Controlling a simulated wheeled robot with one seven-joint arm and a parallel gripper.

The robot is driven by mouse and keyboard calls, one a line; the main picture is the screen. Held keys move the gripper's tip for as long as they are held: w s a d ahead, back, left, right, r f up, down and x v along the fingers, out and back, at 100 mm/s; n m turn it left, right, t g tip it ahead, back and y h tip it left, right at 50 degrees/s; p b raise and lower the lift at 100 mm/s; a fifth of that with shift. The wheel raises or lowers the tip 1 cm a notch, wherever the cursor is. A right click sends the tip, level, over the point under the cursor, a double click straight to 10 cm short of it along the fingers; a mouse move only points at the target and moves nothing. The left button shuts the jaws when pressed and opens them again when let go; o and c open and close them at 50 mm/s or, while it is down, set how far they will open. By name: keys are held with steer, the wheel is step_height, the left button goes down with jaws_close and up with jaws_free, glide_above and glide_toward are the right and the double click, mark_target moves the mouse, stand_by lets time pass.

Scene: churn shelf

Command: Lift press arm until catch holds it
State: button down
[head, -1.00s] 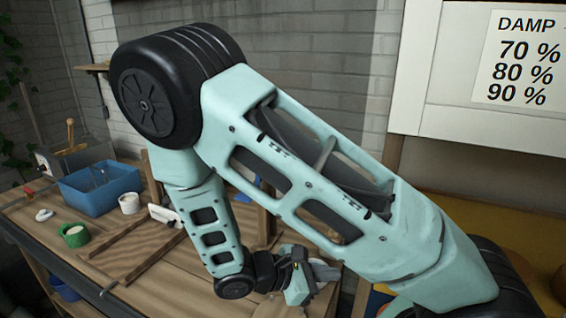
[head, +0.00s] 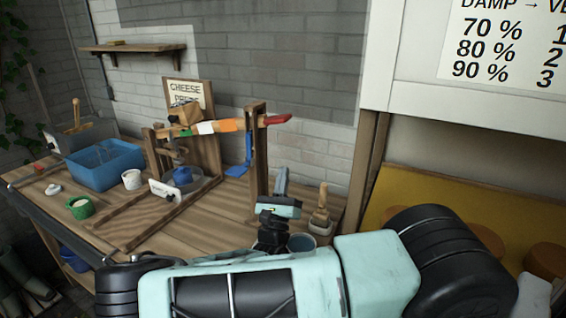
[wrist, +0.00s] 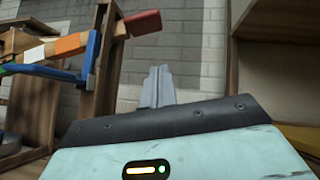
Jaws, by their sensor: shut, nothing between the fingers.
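The press arm (head: 228,126) is a bar with green, white and orange bands and a red end grip (head: 277,119). It stands nearly level, rising slightly to the right, and passes the wooden post (head: 258,165). A blue angled piece (head: 247,150) hangs by the post; I cannot tell whether it touches the arm. In the wrist view the red grip (wrist: 143,22) is at upper left, with the blue piece (wrist: 88,58) below left. My gripper (head: 282,175) is shut and empty, pointing up, below the red grip and apart from it. Its grey fingers show in the wrist view (wrist: 157,88).
A pot with a wooden-handled tool (head: 320,220) is close right of my gripper. A sign (head: 187,95) stands behind the press.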

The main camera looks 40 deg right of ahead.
mark_target(283, 123)
steer(key=w+d+r+p, duration=0.4)
steer(key=d+r+p, duration=0.1)
steer(key=r, duration=0.4)
steer(key=shift+w+r+p, duration=0.15)
steer(key=shift+r+p, duration=0.15)
steer(key=r+p, duration=0.2)
steer(key=r+n+p, duration=0.1)
steer(key=shift+w+a+r+t+y, duration=0.1)
steer(key=shift+w+a+t+y, duration=0.1)
steer(key=shift+w+t+y, duration=0.15)
steer(key=shift+f, duration=0.2)
